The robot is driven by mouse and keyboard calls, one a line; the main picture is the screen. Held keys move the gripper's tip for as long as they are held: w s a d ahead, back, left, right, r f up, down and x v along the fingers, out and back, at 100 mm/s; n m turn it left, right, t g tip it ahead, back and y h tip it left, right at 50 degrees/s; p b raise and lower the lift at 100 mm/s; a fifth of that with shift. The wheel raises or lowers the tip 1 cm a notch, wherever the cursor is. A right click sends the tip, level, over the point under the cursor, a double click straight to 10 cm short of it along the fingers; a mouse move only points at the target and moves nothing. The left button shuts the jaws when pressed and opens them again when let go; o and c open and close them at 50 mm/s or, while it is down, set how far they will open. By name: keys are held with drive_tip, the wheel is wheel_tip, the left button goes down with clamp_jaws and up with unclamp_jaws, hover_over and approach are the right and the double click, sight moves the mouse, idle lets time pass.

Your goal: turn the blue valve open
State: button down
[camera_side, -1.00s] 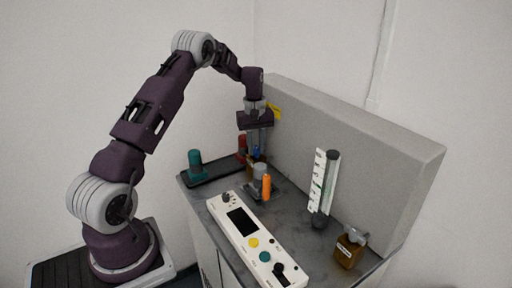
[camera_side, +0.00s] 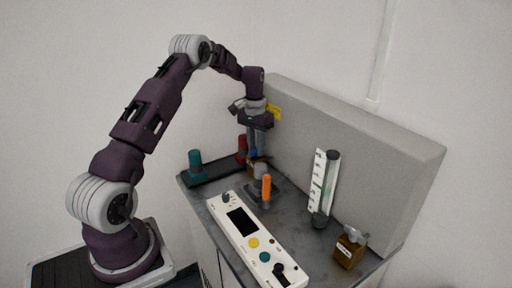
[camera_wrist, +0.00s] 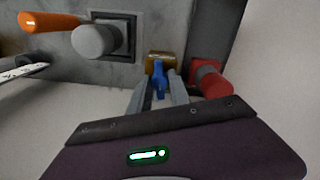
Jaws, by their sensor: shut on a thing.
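The blue valve (camera_wrist: 159,78) is a small blue handle on a brass body (camera_wrist: 160,58), seen in the wrist view between my two fingers. In the side view the blue valve (camera_side: 254,154) shows only in part below my fingertips, at the back of the bench. My gripper (camera_wrist: 160,90) is shut on the blue valve, with one finger on each side of it. In the side view my gripper (camera_side: 256,150) points down from above, and its fingers hide much of the valve.
A red valve (camera_side: 242,148) stands close on one side, and a grey knob with an orange handle (camera_side: 266,187) on the other. A teal cylinder (camera_side: 195,163) is on a dark tray. A grey wall panel (camera_side: 350,160) rises behind. A white control panel (camera_side: 255,240) lies in front.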

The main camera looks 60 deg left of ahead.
drive_tip(key=shift+m, duration=1)
drive_tip(key=c, duration=1.2)
unclamp_jaws()
wheel_tip(320, 180, up, 7)
drive_tip(key=shift+a+r, duration=0.1)
